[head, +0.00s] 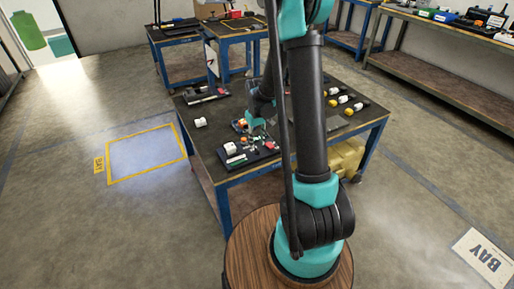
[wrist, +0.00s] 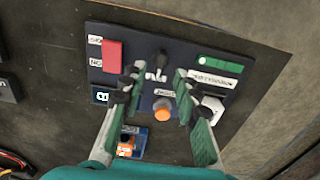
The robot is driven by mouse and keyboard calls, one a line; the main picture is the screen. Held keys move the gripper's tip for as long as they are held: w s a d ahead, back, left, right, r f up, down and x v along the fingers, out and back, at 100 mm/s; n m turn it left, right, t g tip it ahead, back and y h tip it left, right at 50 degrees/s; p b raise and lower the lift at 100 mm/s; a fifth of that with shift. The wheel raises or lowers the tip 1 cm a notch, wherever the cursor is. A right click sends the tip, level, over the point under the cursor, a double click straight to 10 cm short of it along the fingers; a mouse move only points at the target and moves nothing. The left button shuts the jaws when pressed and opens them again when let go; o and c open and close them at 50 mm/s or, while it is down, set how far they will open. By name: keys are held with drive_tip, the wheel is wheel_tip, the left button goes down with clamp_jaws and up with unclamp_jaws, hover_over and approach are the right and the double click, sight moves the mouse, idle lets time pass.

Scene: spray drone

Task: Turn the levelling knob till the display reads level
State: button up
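In the wrist view a dark control panel (wrist: 205,48) lies below my gripper (wrist: 158,80). My gripper is open, with its two green fingers apart. A round orange knob (wrist: 162,108) shows between the fingers, and I cannot tell whether they touch it. A black knob or lever (wrist: 157,62) stands just beyond the fingertips. I cannot tell which one is the levelling knob. A small dark display with pale cyan characters (wrist: 100,96) sits left of the left finger, partly hidden and unreadable. In the head view my gripper (head: 256,122) is over the table by the panel (head: 262,160).
The panel also carries a red block (wrist: 112,55), a green strip (wrist: 218,64) and a white part (wrist: 212,106). An orange part on a blue base (wrist: 127,146) lies nearer. In the head view, other items stand on the table (head: 207,150), including a white object (head: 201,122).

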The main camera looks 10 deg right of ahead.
sight(257, 148)
drive_tip(key=shift+f, duration=1.9)
clamp_jaws()
